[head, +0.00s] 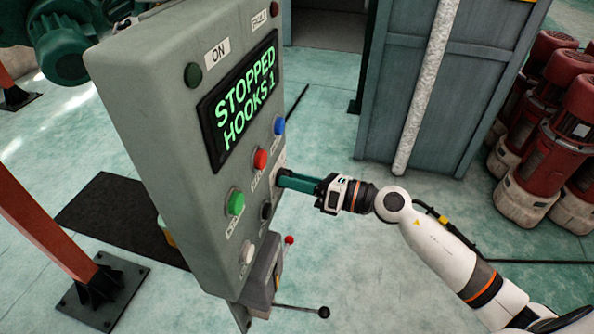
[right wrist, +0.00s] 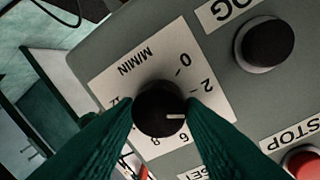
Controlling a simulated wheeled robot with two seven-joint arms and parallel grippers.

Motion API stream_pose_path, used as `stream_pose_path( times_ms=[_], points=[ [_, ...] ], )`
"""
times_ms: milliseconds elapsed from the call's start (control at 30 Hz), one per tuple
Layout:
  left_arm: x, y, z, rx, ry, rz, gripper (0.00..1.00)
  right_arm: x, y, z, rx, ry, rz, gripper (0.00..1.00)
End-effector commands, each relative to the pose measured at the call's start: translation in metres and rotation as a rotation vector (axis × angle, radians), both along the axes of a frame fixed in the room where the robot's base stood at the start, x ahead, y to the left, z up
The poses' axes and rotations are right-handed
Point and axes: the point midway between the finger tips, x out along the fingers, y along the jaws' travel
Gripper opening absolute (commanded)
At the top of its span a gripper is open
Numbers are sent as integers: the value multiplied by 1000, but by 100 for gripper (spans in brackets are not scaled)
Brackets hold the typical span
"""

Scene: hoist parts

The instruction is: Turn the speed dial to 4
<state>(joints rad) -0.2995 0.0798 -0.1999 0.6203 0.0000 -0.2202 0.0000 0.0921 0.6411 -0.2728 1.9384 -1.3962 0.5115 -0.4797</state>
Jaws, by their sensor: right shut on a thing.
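The speed dial (right wrist: 160,108) is a round black knob on a white M/MIN scale plate (right wrist: 118,72) in the right wrist view. Its white pointer mark faces right and slightly down in that picture, past the 2. The number beside the mark is largely hidden by a finger; 0 and 2 show clearly, 6 and 8 partly. My right gripper (right wrist: 161,112) is shut on the dial, a green finger on each side. In the head view my right gripper (head: 283,181) reaches the right side of the grey control box (head: 160,130), hiding the dial. My left gripper is not seen.
The box's display (head: 240,100) reads STOPPED, HOOKS 1. Green (head: 236,203), red (head: 261,159) and blue (head: 279,126) buttons sit close to the dial. A lever with a black knob (head: 323,312) sticks out below.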

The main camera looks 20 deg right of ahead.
Motion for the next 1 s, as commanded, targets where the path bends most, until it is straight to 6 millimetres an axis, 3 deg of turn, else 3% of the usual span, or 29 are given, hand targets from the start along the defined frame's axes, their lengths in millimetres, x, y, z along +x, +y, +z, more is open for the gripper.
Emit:
stream_pose_path(
  times_ms=[100,400,1000],
  points=[
    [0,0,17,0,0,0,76,1,-1,5,51,76,-3,13],
    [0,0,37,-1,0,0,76,1,-1,4,154,227,-3,13],
    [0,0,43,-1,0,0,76,1,-1,1,202,297,-3,13]
  ],
)
